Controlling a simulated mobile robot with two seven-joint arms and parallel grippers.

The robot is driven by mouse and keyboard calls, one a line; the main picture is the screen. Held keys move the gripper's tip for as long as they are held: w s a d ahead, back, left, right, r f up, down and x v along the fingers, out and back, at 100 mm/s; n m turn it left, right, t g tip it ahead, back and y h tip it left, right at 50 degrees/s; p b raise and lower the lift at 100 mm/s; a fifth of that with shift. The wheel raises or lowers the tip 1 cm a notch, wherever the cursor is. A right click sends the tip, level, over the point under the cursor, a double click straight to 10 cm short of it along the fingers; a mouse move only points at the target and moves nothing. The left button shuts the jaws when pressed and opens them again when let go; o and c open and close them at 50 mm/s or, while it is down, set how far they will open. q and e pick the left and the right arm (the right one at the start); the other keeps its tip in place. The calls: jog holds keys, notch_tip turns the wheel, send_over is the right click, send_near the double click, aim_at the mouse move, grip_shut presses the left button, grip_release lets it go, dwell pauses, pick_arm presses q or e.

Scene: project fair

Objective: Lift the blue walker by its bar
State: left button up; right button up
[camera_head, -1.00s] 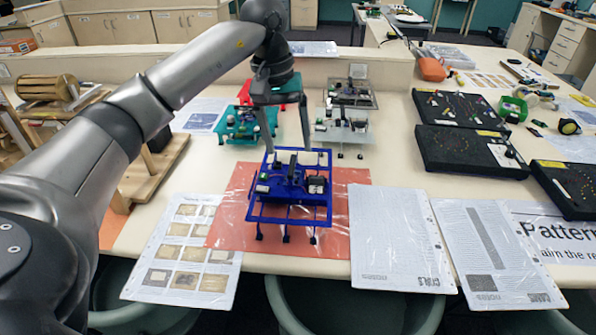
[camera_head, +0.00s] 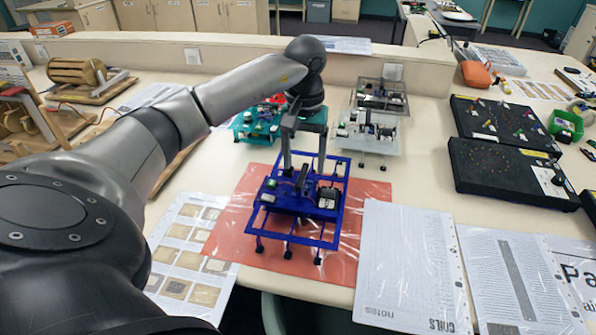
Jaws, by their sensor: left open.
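The blue walker (camera_head: 328,231) is an open blue frame on short legs, with dark parts and a small board mounted on top. It stands upright on an orange-red mat (camera_head: 232,237) near the table's front edge. My left gripper (camera_head: 304,173) comes down from above at the walker's far side, fingers pointing down. It is open, with one finger to the left and one to the right near the far bar. I cannot tell whether the fingertips touch the frame or reach around a bar. My right gripper is not in view.
A teal walker (camera_head: 241,127) and grey-white walkers (camera_head: 368,139) stand close behind. Paper sheets (camera_head: 407,262) flank the mat. Black boards (camera_head: 505,172) lie at right. Wooden models (camera_head: 75,78) are at left, partly behind my arm.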

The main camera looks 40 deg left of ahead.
aim_at(303, 173)
pick_arm(q)
jog(key=shift+w+f, duration=0.1)
jog(key=shift+f, duration=2.6)
jog(key=shift+c, duration=0.2)
jog(key=shift+a+r, duration=0.1)
grip_shut()
